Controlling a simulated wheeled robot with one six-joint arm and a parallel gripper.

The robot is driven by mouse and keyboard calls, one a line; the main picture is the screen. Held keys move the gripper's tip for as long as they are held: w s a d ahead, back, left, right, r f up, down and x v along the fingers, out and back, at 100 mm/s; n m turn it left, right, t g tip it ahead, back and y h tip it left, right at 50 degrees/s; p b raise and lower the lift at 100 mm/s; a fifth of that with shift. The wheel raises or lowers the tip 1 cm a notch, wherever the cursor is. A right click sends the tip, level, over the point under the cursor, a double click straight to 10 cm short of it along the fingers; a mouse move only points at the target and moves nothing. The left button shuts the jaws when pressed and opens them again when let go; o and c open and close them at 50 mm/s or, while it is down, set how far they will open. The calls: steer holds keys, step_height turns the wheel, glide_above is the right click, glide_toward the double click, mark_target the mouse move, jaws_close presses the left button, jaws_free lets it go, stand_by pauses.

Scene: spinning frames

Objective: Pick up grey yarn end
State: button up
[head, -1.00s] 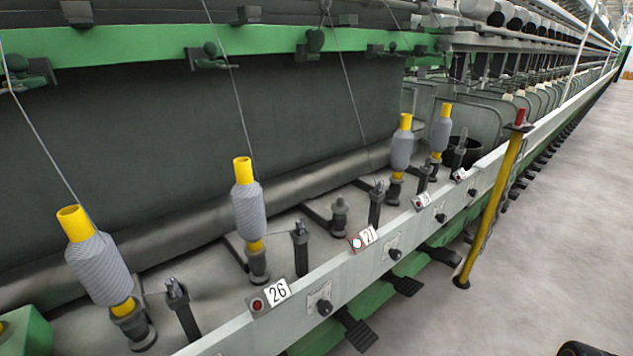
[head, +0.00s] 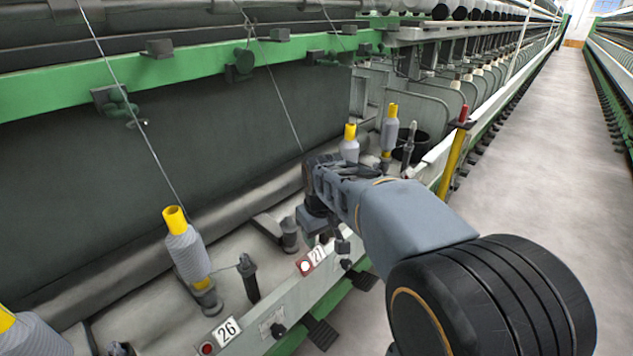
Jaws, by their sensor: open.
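My arm reaches in from the lower right, and my gripper (head: 313,220) hangs over the spindle rail beside the 27 label (head: 312,260). Its fingers are small and dark and partly hidden by my own arm; it is open. A thin grey yarn (head: 270,75) slants down from the top and passes out of sight behind my arm. I cannot make out its loose end. The spindle (head: 290,236) just left of my gripper carries no bobbin. I see nothing held in the gripper.
A grey bobbin on a yellow tube (head: 187,255) stands left, by the 26 label (head: 226,331), with its own yarn (head: 130,110). More bobbins (head: 390,130) stand beyond my arm. A yellow post (head: 452,165) rises at the rail. The aisle floor (head: 530,140) is clear.

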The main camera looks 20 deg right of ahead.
steer(key=w+d+r+n+g+p, duration=0.25)
steer(key=w+d+r+p, duration=0.35)
steer(key=w+r+p, duration=0.6)
steer(key=shift+t, duration=0.45)
steer(key=f+b, duration=0.1)
steer(key=f, duration=0.3)
steer(key=f+b, duration=0.1)
steer(key=f, duration=0.3)
steer(key=f+b, duration=0.2)
steer(key=f, duration=0.3)
steer(key=shift+s+d, duration=0.25)
steer(key=shift+c, duration=0.4)
steer(key=c, duration=0.7)
